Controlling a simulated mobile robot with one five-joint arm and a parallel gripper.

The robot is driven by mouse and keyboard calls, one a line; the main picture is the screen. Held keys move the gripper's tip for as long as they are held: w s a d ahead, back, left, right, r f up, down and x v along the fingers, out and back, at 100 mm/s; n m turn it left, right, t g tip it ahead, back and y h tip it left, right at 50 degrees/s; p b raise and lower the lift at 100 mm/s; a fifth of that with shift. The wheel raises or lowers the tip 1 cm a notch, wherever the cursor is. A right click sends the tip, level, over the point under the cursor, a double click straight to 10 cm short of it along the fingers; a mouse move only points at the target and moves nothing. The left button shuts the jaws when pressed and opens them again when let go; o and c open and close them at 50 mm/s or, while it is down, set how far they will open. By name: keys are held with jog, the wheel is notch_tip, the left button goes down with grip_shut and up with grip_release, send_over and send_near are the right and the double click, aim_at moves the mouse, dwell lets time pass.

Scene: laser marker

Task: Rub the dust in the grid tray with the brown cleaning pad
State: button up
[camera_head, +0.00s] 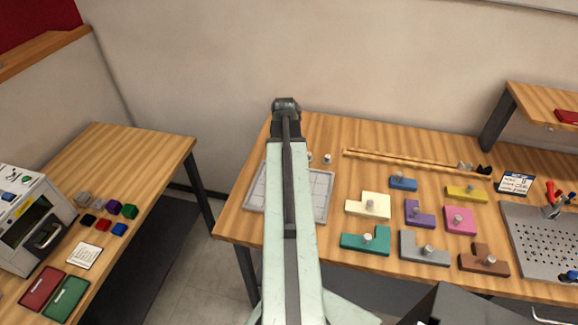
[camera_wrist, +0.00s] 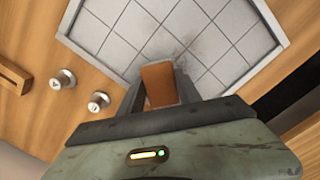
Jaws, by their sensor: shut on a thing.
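The grid tray (camera_head: 322,194) lies on the right-hand table near its left edge, partly hidden behind my arm in the head view. In the wrist view the tray (camera_wrist: 115,22) is white with grid lines, and grey dust (camera_wrist: 208,43) smudges its tiles near the middle. My gripper (camera_wrist: 163,82) is shut on the brown cleaning pad (camera_wrist: 159,84), which it holds over the tray's edge area beside the dust. I cannot tell whether the pad touches the tray. In the head view my arm hides the pad and the fingertips.
Two metal knobs (camera_wrist: 63,79) stand beside the tray. Several coloured knobbed blocks (camera_head: 365,240) lie to its right, with a wooden rail (camera_head: 415,162) behind. A perforated metal plate (camera_head: 545,250) lies at far right. The left table (camera_head: 140,155) holds a machine, cubes and pads. A gap separates the tables.

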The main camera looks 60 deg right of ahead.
jog(key=shift+f, duration=0.35)
jog(key=shift+r, duration=0.1)
